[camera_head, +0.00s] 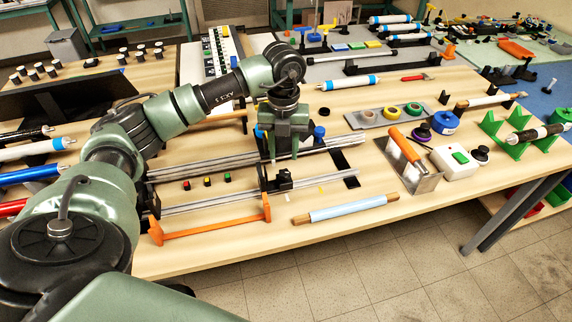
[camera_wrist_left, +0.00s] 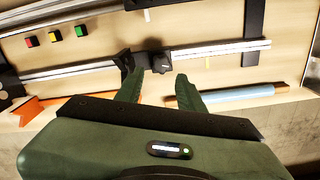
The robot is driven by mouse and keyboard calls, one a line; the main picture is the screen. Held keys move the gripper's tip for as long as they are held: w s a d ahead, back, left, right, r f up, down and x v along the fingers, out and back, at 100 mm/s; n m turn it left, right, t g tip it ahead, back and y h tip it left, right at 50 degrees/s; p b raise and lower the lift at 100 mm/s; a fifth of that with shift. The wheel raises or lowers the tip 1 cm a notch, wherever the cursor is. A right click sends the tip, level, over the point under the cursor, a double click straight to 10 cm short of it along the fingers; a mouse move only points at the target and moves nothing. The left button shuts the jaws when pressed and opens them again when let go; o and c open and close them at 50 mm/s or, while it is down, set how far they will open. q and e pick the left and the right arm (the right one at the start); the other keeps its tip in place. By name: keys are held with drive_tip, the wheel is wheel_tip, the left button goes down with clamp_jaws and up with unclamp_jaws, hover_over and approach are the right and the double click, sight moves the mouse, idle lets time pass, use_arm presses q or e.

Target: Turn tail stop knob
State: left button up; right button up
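A small black tail stop block (camera_head: 284,179) sits on the front metal rail. In the left wrist view its dark round knob (camera_wrist_left: 161,62) shows beside a black bracket (camera_wrist_left: 126,62). My left gripper (camera_head: 283,153) points down above the rails, behind and above the block in the head view. In the left wrist view its two green fingers are spread and empty. The knob appears between and just beyond the fingertips, with no clear contact. My right gripper is not in view.
The long metal rails (camera_head: 215,194) run across the table. Red, yellow and green buttons (camera_wrist_left: 54,37) lie between them. An orange bar (camera_head: 210,226) and a blue-wrapped roll (camera_head: 347,208) lie near the front edge.

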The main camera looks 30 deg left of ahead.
sight(284, 172)
use_arm(q)
wheel_tip(284, 172, down, 7)
drive_tip(key=shift+d+r+p, duration=0.1)
drive_tip(key=shift+r+p, duration=0.1)
drive_tip(key=shift+p, duration=0.5)
clamp_jaws()
